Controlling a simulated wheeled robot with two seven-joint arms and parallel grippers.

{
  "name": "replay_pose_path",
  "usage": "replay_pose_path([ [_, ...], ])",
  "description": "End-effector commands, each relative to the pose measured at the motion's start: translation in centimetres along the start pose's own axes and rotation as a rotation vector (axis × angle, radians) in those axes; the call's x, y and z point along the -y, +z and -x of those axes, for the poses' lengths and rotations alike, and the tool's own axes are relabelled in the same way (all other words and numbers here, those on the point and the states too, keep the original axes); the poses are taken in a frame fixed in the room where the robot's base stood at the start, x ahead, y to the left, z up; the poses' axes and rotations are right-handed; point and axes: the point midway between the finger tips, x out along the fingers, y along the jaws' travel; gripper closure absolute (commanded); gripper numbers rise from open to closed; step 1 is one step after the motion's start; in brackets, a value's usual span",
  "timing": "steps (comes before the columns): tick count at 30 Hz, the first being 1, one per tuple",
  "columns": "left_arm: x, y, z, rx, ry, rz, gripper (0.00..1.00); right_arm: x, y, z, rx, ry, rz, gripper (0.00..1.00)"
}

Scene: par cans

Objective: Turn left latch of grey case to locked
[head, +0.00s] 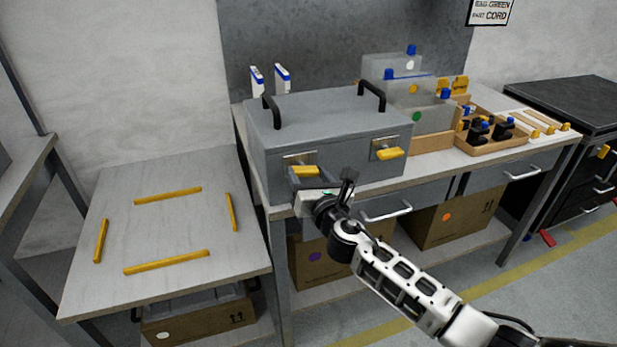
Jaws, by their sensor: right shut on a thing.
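The grey case (335,115) stands closed on the workbench, with two black handles on its lid. Its left latch (304,171) has a yellow lever on a metal plate on the front face. The lever lies about level and points right. The right latch (390,154) has a like yellow lever, also about level. My right gripper (318,184) is at the left latch, shut on its lever. Its fingers partly hide the area just below the lever. My left gripper is not in view.
Left is a lower table (165,230) with several yellow strips marking a bare area. Right of the case stand grey boxes (410,97) and a wooden tray (490,142) of dark parts. Drawer handles (386,212) jut out below the bench top. Cardboard boxes (450,215) sit underneath.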

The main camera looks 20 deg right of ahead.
Motion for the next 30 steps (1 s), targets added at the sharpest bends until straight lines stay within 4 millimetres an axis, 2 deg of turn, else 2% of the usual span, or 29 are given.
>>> replay_pose_path([
  [30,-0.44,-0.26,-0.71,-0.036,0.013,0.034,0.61,0.28,-0.41,0.07,-0.003,-0.001,-0.964,0.65],
])
